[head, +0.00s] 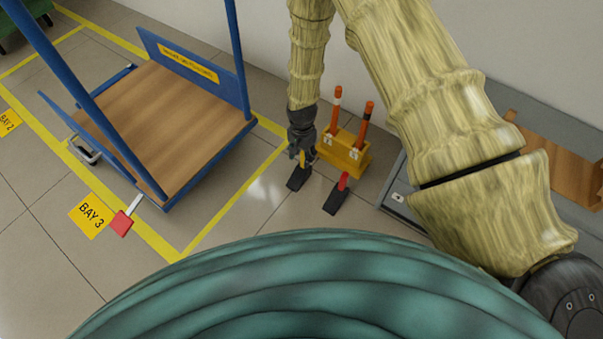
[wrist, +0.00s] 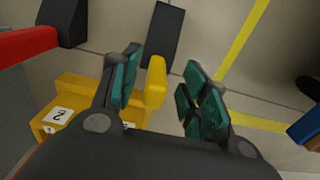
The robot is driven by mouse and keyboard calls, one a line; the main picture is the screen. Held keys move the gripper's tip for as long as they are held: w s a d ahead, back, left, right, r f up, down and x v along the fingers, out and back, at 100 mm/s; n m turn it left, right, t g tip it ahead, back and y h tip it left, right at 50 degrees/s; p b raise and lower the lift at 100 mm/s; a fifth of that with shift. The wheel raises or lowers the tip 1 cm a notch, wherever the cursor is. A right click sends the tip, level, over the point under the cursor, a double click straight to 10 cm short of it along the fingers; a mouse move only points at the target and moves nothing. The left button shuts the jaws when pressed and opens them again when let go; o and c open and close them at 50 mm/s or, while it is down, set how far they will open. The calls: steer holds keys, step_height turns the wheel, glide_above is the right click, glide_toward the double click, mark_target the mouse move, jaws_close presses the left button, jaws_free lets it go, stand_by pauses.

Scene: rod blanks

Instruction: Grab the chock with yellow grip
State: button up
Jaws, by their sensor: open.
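The chock with the yellow grip (head: 299,178) is a dark wedge on the floor, below my gripper (head: 302,150) in the head view. In the wrist view its dark body (wrist: 165,38) lies ahead of the fingers, and its yellow grip (wrist: 156,80) stands between the fingers of my gripper (wrist: 160,88), nearer the left one. My gripper is open, with a gap on the right side of the grip. I cannot tell whether the left finger touches it. A second chock with a red grip (head: 338,194) lies to the right; its red grip (wrist: 27,45) is at the left in the wrist view.
A yellow box (head: 343,152) with two orange-handled posts stands close behind the chocks. A blue cart with a wooden deck (head: 160,125) stands left, inside yellow floor lines. A grey cabinet (head: 398,197) is at right. Floor between cart and chocks is clear.

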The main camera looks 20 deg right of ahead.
mark_target(303, 168)
step_height(303, 168, down, 3)
steer(key=shift+s+d+f+b, duration=0.1)
steer(key=shift+b, duration=0.6)
jaws_close()
